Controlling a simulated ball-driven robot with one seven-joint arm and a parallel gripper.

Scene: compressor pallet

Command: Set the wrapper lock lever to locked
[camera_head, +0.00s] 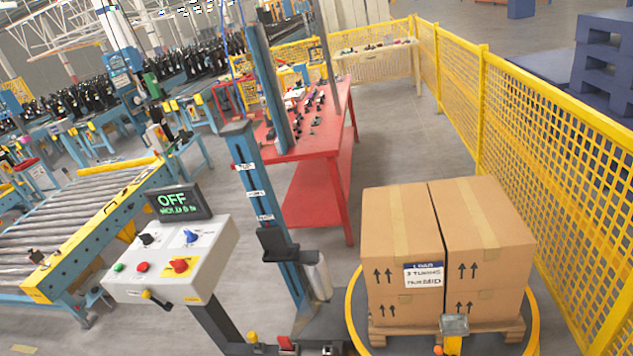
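A light grey wrapper control panel (172,250) stands on a dark post at the lower left. A short dark lever with a yellow knob (148,295) sticks out of its front face, its knob end up and to the left. I cannot read any lock marking beside it. The panel top carries a black knob, a blue switch, green and red buttons, and a red knob on yellow (180,265). A display (180,202) above it reads OFF in green; its lower line is unclear. A small yellow knob (252,337) shows low by the wrapper base. My gripper is not in view.
Boxes (402,240) sit on a pallet on the yellow-rimmed turntable (355,310). The blue wrapper mast (262,200) stands between panel and boxes. A red workbench (330,135) is behind, a roller conveyor (75,225) at left, yellow fence (540,150) at right.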

